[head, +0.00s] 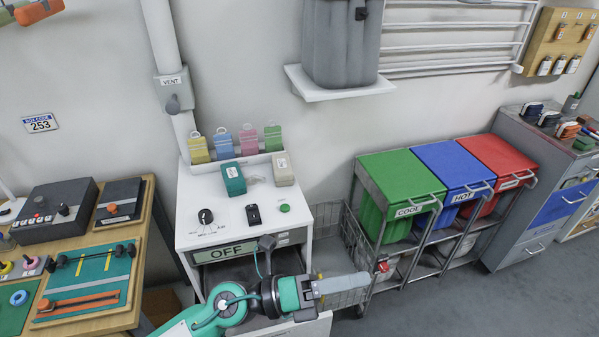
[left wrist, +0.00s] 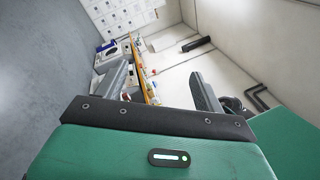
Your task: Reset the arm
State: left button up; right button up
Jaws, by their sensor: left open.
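My left arm comes in at the bottom of the head view, and its left gripper (head: 338,287) reaches to the right, in front of the white cabinet (head: 240,212) and near the wire basket. In the left wrist view the two fingers of the left gripper (left wrist: 160,92) stand well apart with nothing between them. Beyond them the view shows a wall and small, distant items on a shelf or board. My right gripper is not in view.
An open drawer (head: 312,326) of the cabinet is below my arm. A wire basket (head: 345,240) stands beside the cabinet. Green (head: 402,180), blue (head: 452,168) and red (head: 499,160) bins stand right of it. A wooden bench (head: 125,256) with devices is at left. Grey floor (head: 440,300) is free at lower right.

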pick_arm(q)
jog(key=w+a+n+t+y, duration=0.55)
jog(key=a+n+t, duration=0.3)
jog(key=n, duration=0.45)
jog(key=w+a+n+t+y, duration=0.5)
jog(key=a+n+t+y, duration=0.2)
jog(key=n+t, duration=0.4)
jog(key=s+a+f+n+g+y, duration=0.4)
jog(key=a+f+n+g+y, duration=0.45)
jog(key=a+f+n, duration=0.5)
jog(key=s+a+f+n+g, duration=0.1)
jog(key=s+f+g, duration=0.45)
jog(key=s, duration=0.25)
jog(key=s+a+f+g, duration=0.1)
jog(key=s+f+g, duration=0.3)
jog(key=s+f, duration=0.3)
notch_tip(320, 180, down, 33)
jog(key=s+g+b, duration=0.1)
jog(key=s+b, duration=0.1)
jog(key=b, duration=0.1)
jog(key=s+a+f+g+b, duration=0.1)
jog(key=s+a+f+b, duration=0.1)
jog(key=s+f, duration=1.7)
notch_tip(320, 180, down, 3)
jog(key=shift+s+a+f+h+b, duration=0.2)
jog(key=shift+s+a+h+b, duration=0.15)
jog(key=shift+a, duration=0.25)
